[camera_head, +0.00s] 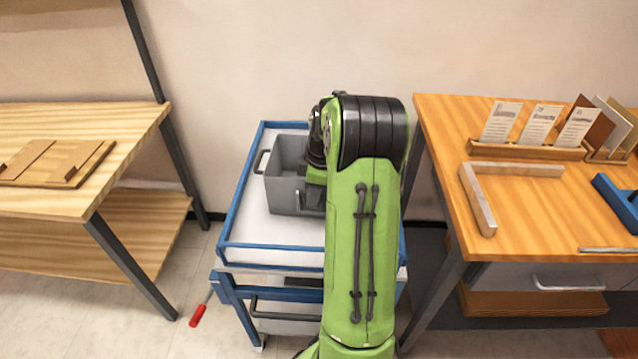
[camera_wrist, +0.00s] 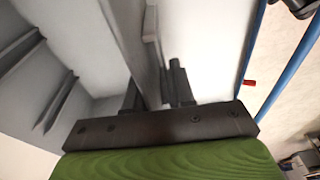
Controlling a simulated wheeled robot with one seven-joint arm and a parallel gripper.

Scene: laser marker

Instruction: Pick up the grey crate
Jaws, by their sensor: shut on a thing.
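The grey crate (camera_head: 287,179) is on the white top of the blue-framed cart (camera_head: 262,246) in the head view. My green arm hides its right part. A dark handle shows on its left side. In the wrist view the crate's wall (camera_wrist: 133,45) runs up from between the fingers of my gripper (camera_wrist: 158,90). One finger is on the inner side and one on the outer side, and the jaws are shut on the wall. The crate's inside, with ribs, shows at the left. Whether the crate touches the cart top is hard to tell.
A wooden table (camera_head: 80,122) with a flat wooden board (camera_head: 57,163) stands at the left. A wooden desk (camera_head: 540,220) with cards and a metal angle piece (camera_head: 480,200) stands close at the right. A red-handled tool (camera_head: 198,315) lies by the cart.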

